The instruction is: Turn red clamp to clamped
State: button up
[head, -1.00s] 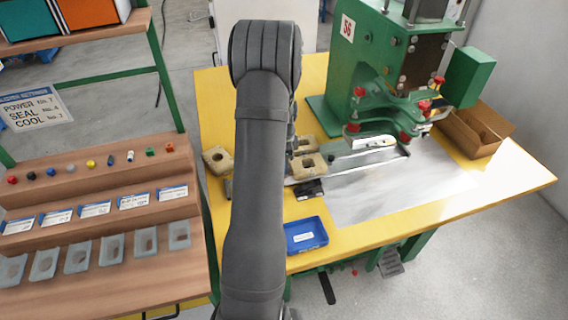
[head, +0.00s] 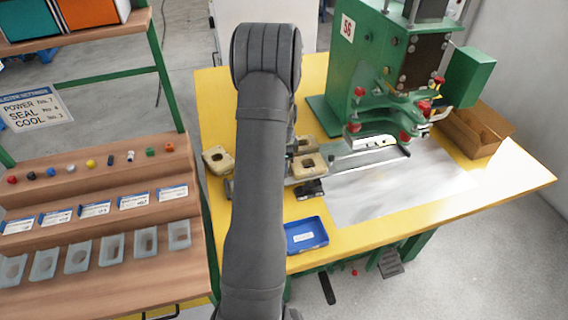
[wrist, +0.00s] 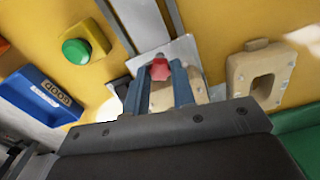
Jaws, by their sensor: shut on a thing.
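The red clamp (wrist: 160,69) shows in the wrist view as a small red piece at a grey metal plate (wrist: 184,50). My gripper (wrist: 161,78) has its two blue-grey fingers on either side of the red piece, shut on it. A beige block lies partly hidden behind the fingers. In the head view my arm covers the gripper and the red clamp, so the clamp's turn angle cannot be told.
A beige block with a hole (wrist: 262,75) stands to the right in the wrist view. A green button (wrist: 76,50) and a blue tray (wrist: 45,98) are to the left. The green press (head: 385,75) stands behind the metal sheet (head: 400,190) on the yellow table (head: 500,190).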

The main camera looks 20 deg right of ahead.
jog(key=n, duration=0.8)
jog(key=shift+n, duration=0.4)
jog(key=n, duration=0.4)
jog(key=shift+n, duration=2.3)
